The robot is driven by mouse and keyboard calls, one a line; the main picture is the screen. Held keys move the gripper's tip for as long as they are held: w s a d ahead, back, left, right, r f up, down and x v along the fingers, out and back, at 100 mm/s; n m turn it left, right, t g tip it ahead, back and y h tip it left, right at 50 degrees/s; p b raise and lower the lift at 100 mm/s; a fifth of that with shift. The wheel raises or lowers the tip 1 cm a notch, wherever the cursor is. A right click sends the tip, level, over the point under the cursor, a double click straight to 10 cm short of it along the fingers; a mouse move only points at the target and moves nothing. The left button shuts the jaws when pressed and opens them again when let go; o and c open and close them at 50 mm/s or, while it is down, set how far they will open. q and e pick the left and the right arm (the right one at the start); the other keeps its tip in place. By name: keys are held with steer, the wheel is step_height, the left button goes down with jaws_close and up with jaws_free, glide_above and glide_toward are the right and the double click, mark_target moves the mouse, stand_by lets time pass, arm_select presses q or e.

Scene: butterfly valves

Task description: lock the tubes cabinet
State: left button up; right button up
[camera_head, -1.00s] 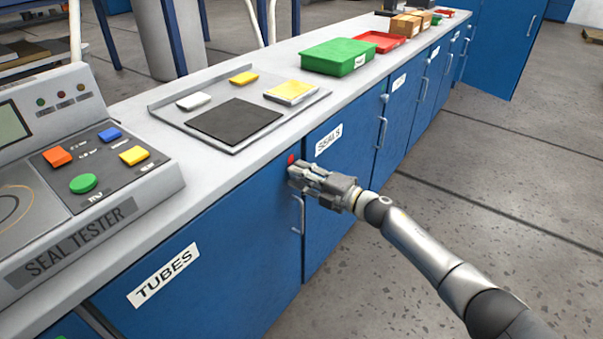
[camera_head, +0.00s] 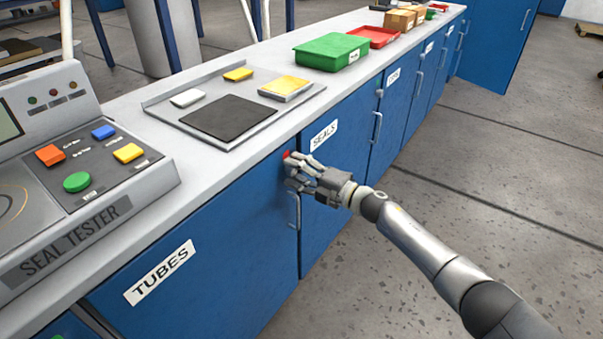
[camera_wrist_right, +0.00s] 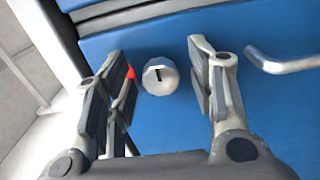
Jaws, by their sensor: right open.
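The tubes cabinet (camera_head: 215,262) is a blue door labelled TUBES below the counter, and it looks shut. In the right wrist view a round silver lock (camera_wrist_right: 160,76) with a dark slot sits on the blue door (camera_wrist_right: 200,130). A small red mark (camera_wrist_right: 131,72) shows left of the lock, partly behind a finger; it also shows in the head view (camera_head: 287,154). My right gripper (camera_head: 292,172) is open at the door's upper right corner. In the right wrist view its fingers (camera_wrist_right: 165,82) stand on both sides of the lock, apart from it. My left gripper is not in view.
The door handle (camera_head: 295,210) is just below my right gripper; it also shows in the wrist view (camera_wrist_right: 280,62). The SEALS door (camera_head: 338,150) is to the right. A seal tester (camera_head: 85,170) and a green bin (camera_head: 330,52) stand on the counter. The floor is clear.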

steer(key=v, duration=1.2)
steer(key=shift+f, duration=0.1)
